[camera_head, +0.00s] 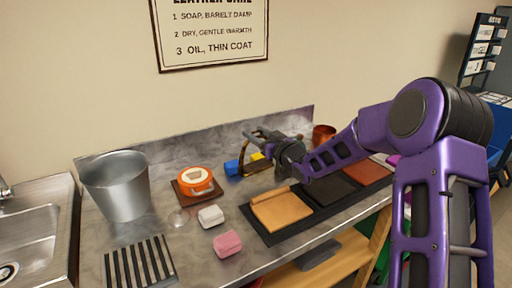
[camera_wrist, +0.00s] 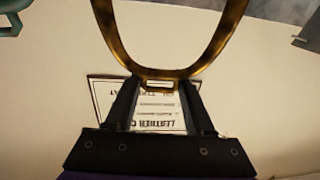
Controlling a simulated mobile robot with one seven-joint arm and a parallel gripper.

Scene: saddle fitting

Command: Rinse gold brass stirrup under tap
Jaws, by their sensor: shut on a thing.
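The gold brass stirrup (camera_wrist: 116,38) hangs in the jaws of my gripper (camera_wrist: 158,88), shut on its narrow slotted end in the wrist view. The stirrup's open loop runs toward the top of that view and is cut off there. In the head view my gripper (camera_head: 262,140) is above the back of the steel counter, and the stirrup (camera_head: 243,160) shows only as a thin brown-gold curve beside it. The tap (camera_head: 5,188) is at the far left edge, over the sink (camera_head: 62,240), well away from my gripper. Only part of the tap and sink shows.
A metal bucket (camera_head: 118,188) stands between the sink and an orange tin (camera_head: 196,181). White (camera_head: 211,216) and pink (camera_head: 228,243) blocks, a striped rack (camera_head: 140,264) and a tan leather board (camera_head: 281,209) lie on the counter. A copper pot (camera_head: 324,134) stands behind my arm.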

